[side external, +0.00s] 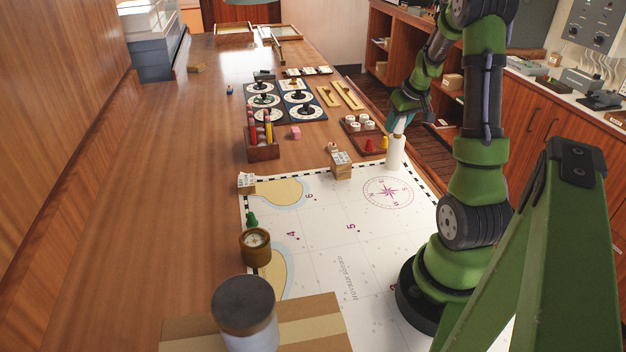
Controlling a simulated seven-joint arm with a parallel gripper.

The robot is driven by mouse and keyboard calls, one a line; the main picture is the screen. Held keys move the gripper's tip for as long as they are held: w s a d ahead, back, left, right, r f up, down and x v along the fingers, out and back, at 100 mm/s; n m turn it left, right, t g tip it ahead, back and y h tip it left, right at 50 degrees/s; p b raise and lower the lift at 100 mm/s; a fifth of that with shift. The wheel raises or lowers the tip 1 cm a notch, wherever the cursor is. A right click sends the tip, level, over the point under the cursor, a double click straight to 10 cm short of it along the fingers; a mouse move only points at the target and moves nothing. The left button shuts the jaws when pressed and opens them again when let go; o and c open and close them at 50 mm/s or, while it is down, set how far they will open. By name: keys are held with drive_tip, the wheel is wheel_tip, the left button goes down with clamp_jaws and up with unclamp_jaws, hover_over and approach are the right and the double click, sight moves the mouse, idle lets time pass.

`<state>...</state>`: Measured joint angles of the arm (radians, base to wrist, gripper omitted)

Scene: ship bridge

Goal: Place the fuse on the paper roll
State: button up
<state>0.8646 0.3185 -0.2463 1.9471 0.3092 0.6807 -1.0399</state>
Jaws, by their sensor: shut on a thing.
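The paper roll (396,154) is a white upright cylinder at the back right edge of the chart, beside the brown tray. My gripper (399,127) points down directly over the top of the roll. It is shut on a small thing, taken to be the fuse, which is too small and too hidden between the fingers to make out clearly. I cannot tell whether the held thing touches the roll's top.
The brown tray (352,125) with white cups and red and yellow pieces is close left of the roll. A pen holder (262,150) and dial boards (262,112) are farther left.

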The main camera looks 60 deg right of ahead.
drive_tip(key=shift+f, duration=0.2)
drive_tip(key=o, duration=1)
drive_tip(key=shift+o, duration=0.2)
drive_tip(key=shift+r, duration=0.15)
drive_tip(key=shift+r, duration=0.3)
drive_tip(key=v, duration=1.1)
drive_tip(key=w+a+r+n+t+y, duration=0.15)
drive_tip(key=w+a, duration=0.25)
drive_tip(key=a, duration=0.5)
drive_tip(key=w+a+r+t, duration=0.15)
drive_tip(key=w+a, duration=0.25)
drive_tip(key=a, duration=0.6)
drive_tip(key=s+a+n+y, duration=0.1)
drive_tip(key=s+a+y, duration=0.2)
drive_tip(key=a, duration=1.6)
drive_tip(key=shift+s+a+f, duration=0.25)
drive_tip(key=shift+s, duration=0.85)
